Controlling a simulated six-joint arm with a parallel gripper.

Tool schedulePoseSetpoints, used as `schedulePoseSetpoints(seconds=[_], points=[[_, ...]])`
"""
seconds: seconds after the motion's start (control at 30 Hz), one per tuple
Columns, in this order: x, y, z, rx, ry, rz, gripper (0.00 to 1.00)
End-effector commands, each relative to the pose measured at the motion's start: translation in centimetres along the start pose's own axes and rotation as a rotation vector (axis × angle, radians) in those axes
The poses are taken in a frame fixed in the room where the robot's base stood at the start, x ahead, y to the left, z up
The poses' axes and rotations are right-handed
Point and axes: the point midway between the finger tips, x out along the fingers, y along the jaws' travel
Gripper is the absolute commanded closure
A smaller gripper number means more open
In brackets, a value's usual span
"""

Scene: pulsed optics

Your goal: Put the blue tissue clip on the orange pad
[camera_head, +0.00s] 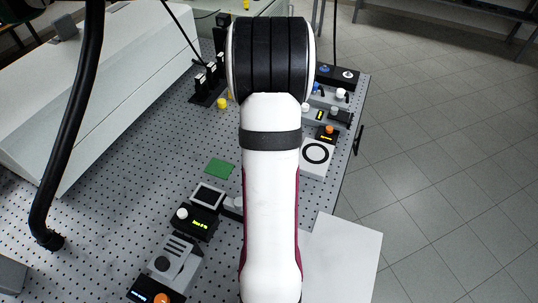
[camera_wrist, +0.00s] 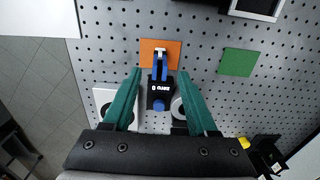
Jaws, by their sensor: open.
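In the wrist view, a blue clip (camera_wrist: 161,63) lies between my finger tips, with its far end overlapping the orange pad (camera_wrist: 174,48). A dark block with white lettering (camera_wrist: 158,88) and a blue round part (camera_wrist: 158,105) line up with it toward my palm; I cannot tell whether they are all one piece. I cannot tell whether the clip touches the pad. My gripper (camera_wrist: 160,72) is open, with one green finger on each side of the clip. In the head view my own arm hides the gripper, clip and pad.
A green pad (camera_wrist: 238,62) lies right of the orange one; it also shows in the head view (camera_head: 219,167).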

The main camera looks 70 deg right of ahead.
Motion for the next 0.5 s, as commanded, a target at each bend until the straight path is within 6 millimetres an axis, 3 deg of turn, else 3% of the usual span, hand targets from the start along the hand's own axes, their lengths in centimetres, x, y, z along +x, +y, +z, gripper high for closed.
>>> schedulePoseSetpoints(seconds=[0.13, 0.37, 0.43, 0.47, 0.5], points=[[-3.0, 0.0, -0.1, 0.000, 0.002, -0.001, 0.41], [-4.2, -0.1, 0.2, -0.003, -0.001, -0.001, 0.41], [-5.1, -1.6, 1.8, -0.049, -0.002, -0.006, 0.41], [-5.8, -2.7, 3.3, -0.090, -0.004, -0.010, 0.41], [-7.0, -4.4, 6.1, -0.164, -0.009, -0.017, 0.41]])
